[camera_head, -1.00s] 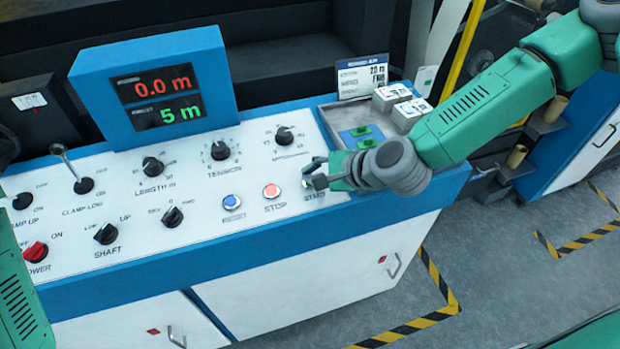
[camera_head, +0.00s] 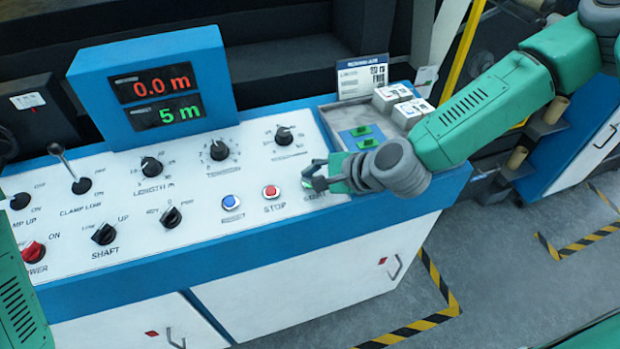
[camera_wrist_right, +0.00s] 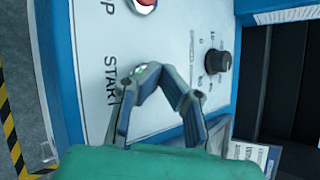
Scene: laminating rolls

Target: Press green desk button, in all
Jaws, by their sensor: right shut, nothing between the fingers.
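The green button (camera_head: 306,183) sits beside the START label on the white control panel (camera_head: 262,222); only a small green part shows at the fingertips. In the right wrist view a pale green bit of the button (camera_wrist_right: 139,71) shows by the fingertips, above the word START. My right gripper (camera_head: 314,176) is shut and empty, right at the button. Its fingers cover most of the button, so I cannot tell whether they touch it or whether it is pressed. The closed fingers (camera_wrist_right: 152,72) also show in the right wrist view. My left gripper is out of view.
Left of START are a red STOP button (camera_head: 271,192) and a blue button (camera_head: 230,202). Several black knobs and a lever (camera_head: 70,167) stand on the panel. The display (camera_head: 155,95) reads 0.0 m and 5 m. A grey tray (camera_head: 330,118) holds small boxes.

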